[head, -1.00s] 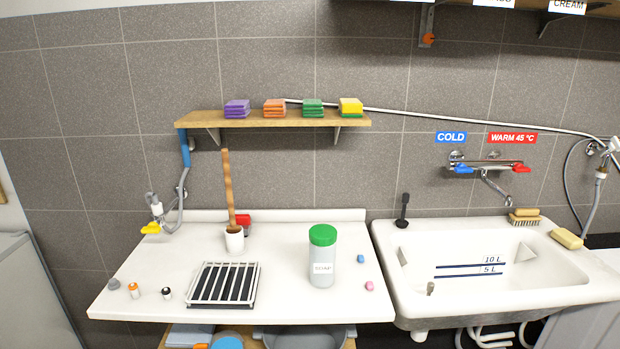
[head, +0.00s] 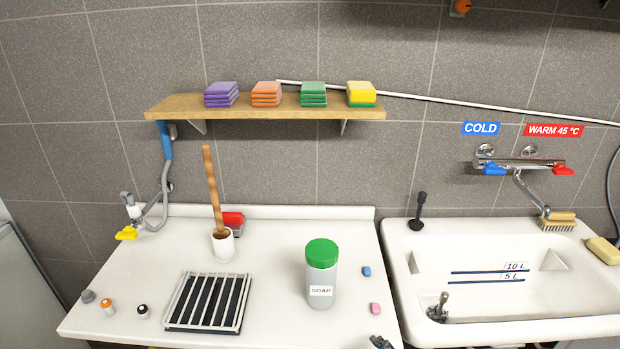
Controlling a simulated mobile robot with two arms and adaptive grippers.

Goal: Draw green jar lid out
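The soap jar (head: 321,280) is a grey translucent cylinder with a label reading SOAP. It stands upright on the white counter, right of its middle. Its green lid (head: 321,252) sits on top of the jar. A small dark tip (head: 380,342), which looks like part of my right gripper, shows at the bottom edge, nearer than the jar and to its right, apart from it. Most of it is cut off, so its opening is hidden. My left gripper is out of view.
A slatted rack (head: 208,302) lies left of the jar, with a white cup (head: 223,245) holding a wooden handle behind it. Blue (head: 367,271) and pink (head: 375,308) pieces lie right of the jar. A sink (head: 500,290) adjoins on the right. A sponge shelf (head: 265,106) hangs above.

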